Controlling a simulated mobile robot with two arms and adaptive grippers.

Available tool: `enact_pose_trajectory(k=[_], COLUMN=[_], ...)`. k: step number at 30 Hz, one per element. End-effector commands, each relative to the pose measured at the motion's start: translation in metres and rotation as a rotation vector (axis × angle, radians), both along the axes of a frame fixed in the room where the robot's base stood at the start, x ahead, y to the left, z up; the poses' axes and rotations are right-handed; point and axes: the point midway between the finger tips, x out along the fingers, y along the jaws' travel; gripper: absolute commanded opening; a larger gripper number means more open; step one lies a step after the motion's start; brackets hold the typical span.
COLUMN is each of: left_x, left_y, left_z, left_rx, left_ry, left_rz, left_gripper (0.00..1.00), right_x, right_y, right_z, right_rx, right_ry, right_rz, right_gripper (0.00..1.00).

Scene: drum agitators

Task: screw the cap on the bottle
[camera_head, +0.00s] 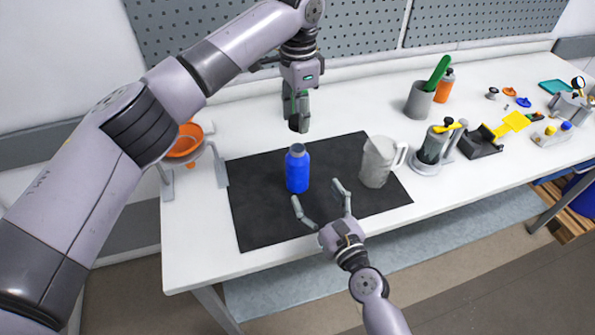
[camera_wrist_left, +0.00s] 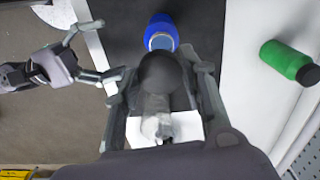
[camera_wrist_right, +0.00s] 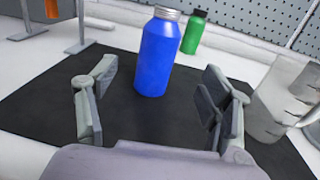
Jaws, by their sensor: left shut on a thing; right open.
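A blue bottle (camera_head: 297,170) stands upright on the dark mat (camera_head: 262,207). Its bare metallic neck shows in the right wrist view (camera_wrist_right: 167,13). My left gripper (camera_head: 296,121) is shut on a dark round cap (camera_wrist_left: 165,75), held above and behind the bottle, apart from it. The cap's underside is hidden. My right gripper (camera_head: 318,197) is open and empty in front of the bottle. In the right wrist view its fingers stand apart, with the bottle beyond and between them, not gripped.
A grey pitcher (camera_head: 377,162) stands on the mat right of the bottle. A green bottle with a black cap (camera_wrist_right: 194,33) stands behind. An orange funnel on a stand (camera_head: 186,143) is at the left. Several tools and small parts lie at the right.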

Motion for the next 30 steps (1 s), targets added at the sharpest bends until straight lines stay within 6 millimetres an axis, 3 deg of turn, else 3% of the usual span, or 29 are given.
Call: enact_pose_trajectory(k=[18, 30], left_x=[0.0, 0.0], left_y=[0.0, 0.0], left_z=[0.0, 0.0], left_rx=[0.0, 0.0], left_ry=[0.0, 0.0], left_rz=[0.001, 0.001], left_gripper=[0.28, 0.28], right_x=[0.093, 0.107], right_y=[0.04, 0.046], right_z=[0.001, 0.001], right_rx=[-0.001, -0.001], right_ry=[-0.001, -0.001], right_rz=[0.001, 0.0], right_gripper=[0.73, 0.73])
